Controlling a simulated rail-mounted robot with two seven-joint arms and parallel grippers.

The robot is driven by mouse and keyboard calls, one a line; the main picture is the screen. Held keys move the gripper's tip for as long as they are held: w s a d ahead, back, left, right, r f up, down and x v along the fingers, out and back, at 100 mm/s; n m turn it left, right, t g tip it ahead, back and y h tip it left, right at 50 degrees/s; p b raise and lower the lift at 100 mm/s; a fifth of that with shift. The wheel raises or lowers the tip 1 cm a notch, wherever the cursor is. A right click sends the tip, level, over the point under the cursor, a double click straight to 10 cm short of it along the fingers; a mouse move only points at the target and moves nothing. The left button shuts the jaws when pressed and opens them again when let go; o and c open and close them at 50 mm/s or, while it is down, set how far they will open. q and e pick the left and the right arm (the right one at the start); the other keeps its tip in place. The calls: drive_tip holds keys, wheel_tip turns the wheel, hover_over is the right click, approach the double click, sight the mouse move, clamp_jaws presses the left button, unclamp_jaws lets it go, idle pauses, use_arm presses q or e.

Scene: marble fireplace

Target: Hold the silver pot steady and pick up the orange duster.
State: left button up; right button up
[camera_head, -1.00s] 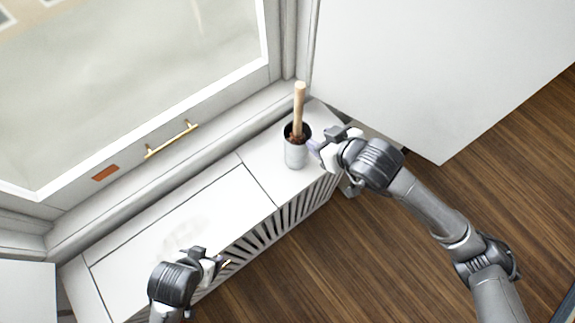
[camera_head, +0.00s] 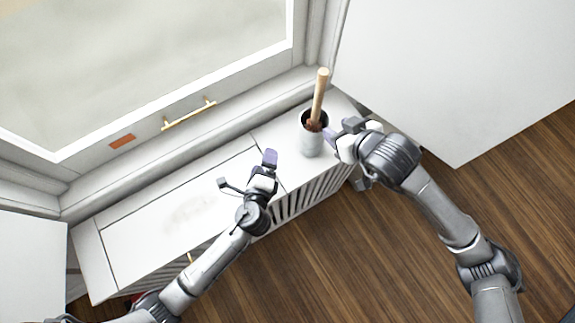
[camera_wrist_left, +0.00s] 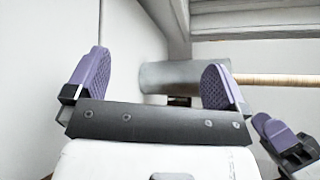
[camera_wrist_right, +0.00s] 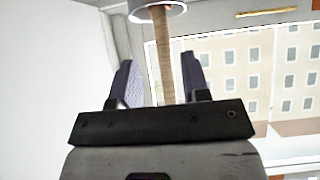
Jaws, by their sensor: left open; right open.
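The silver pot (camera_head: 311,141) stands on the white cabinet top in the window corner. The duster's pale wooden handle (camera_head: 320,95) leans up out of it; only a little of its reddish head shows at the rim. My right gripper (camera_head: 341,137) is open close to the pot's right side. In the right wrist view the handle (camera_wrist_right: 163,60) appears between its fingers, below the pot (camera_wrist_right: 158,11). My left gripper (camera_head: 268,165) is open and empty, left of the pot. In the left wrist view the pot (camera_wrist_left: 180,75) lies beyond its fingers, apart from them.
The white cabinet (camera_head: 150,225) has a slatted front and runs below the window, its top mostly clear. A brass window handle (camera_head: 188,114) is at the back. A white panel (camera_head: 460,75) stands right of the pot. Wooden floor (camera_head: 360,265) lies in front.

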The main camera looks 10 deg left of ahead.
sight(313, 132)
use_arm(q)
drive_tip(key=shift+d+r+m+t+h, duration=0.65)
drive_tip(key=shift+d+m+h, duration=3.15)
drive_tip(key=shift+m, duration=5.4)
drive_tip(key=x, duration=1.2)
drive_tip(key=shift+w+r, duration=0.1)
drive_tip(key=shift+w, duration=0.3)
drive_tip(key=shift+c, duration=0.5)
drive_tip(key=c, duration=0.8)
